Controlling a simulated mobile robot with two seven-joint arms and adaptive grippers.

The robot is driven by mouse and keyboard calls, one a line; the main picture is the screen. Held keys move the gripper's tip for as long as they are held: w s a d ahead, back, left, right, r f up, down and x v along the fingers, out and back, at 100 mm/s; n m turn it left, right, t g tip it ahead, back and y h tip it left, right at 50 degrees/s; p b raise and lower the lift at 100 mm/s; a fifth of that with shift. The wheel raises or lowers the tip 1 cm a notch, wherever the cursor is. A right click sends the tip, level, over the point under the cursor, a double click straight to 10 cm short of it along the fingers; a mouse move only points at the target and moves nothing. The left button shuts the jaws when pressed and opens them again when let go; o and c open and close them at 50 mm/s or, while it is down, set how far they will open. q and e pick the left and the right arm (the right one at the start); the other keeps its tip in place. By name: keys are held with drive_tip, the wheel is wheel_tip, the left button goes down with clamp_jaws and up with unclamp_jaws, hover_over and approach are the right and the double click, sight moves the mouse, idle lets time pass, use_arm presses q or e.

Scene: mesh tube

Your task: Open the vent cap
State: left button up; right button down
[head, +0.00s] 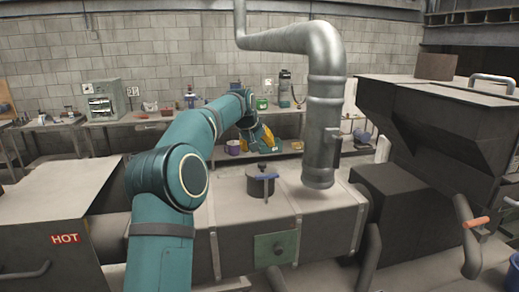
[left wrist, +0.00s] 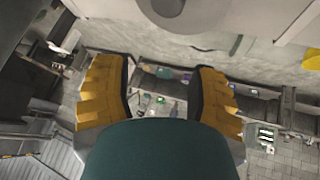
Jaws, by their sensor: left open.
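I cannot identify the cap for sure in that view. My right gripper is not in view.
A thick grey metal pipe (head: 325,115) comes down close to the right of the cap. A dark bulky machine (head: 440,120) stands at the right. Workbenches (head: 135,120) line the back wall.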

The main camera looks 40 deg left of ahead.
use_arm(q)
drive_tip(key=v, duration=0.9)
drive_tip(key=shift+s+r, duration=0.15)
drive_tip(key=shift+s, duration=0.05)
